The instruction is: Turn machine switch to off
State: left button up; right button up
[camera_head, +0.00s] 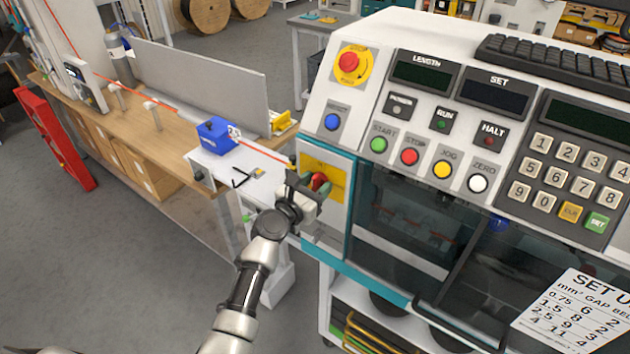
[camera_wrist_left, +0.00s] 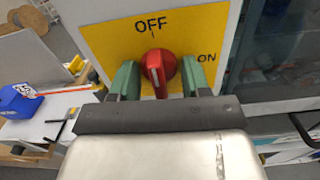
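The machine switch (camera_head: 319,181) is a red rotary knob on a yellow plate (camera_wrist_left: 105,42) at the left of the machine's front. In the left wrist view the red knob (camera_wrist_left: 156,68) stands with its grip close to vertical, its top toward the OFF label above. The ON label is to its right. My left gripper (camera_head: 312,184) is at the knob, with one green finger on each side of it in the left wrist view (camera_wrist_left: 160,82). The fingers are apart, and I cannot tell whether either touches the knob. My right gripper is not in view.
The machine's control panel (camera_head: 425,120) with buttons and a keypad is above and right of the switch. A red emergency stop (camera_head: 348,64) is above it. A blue box (camera_head: 216,135) with a red cable stands on the bench to the left. Open floor lies lower left.

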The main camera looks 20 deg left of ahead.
pick_arm(q)
jog(key=shift+o, duration=1.3)
jog(key=v, duration=0.8)
